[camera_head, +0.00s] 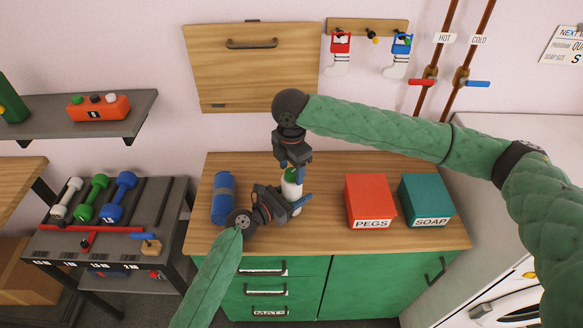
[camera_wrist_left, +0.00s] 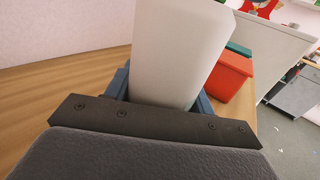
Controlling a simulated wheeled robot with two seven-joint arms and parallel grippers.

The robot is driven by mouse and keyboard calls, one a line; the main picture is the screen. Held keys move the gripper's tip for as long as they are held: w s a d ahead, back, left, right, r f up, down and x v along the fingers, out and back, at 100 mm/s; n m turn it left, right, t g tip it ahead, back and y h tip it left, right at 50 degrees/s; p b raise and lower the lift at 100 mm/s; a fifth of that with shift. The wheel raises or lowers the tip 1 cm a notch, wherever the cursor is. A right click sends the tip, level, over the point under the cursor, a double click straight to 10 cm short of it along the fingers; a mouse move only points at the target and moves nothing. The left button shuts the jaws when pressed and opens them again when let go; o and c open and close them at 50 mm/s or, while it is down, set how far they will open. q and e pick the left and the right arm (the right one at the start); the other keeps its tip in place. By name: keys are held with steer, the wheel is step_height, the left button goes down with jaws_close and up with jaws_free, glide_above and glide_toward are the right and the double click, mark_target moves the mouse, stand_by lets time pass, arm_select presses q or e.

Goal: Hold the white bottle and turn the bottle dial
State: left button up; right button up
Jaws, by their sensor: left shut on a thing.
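The white bottle (camera_head: 291,191) stands on the wooden counter, with a green part showing near its top. My left gripper (camera_head: 299,204) is shut around the bottle's body from the left. In the left wrist view the white bottle (camera_wrist_left: 178,50) fills the space between the blue fingers. My right gripper (camera_head: 293,160) is above the bottle, pointing down, close to its top. The dial is mostly hidden by the right gripper, and I cannot tell whether the right fingers touch it or are open or shut.
A red PEGS box (camera_head: 369,200) and a teal SOAP box (camera_head: 426,199) stand to the right on the counter (camera_head: 330,235). The counter's front middle is clear. A dumbbell rack (camera_head: 100,245) is at left.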

mark_target(291, 172)
step_height(291, 172, up, 12)
stand_by(0.7)
arm_select(q)
steer(key=o, duration=1.5)
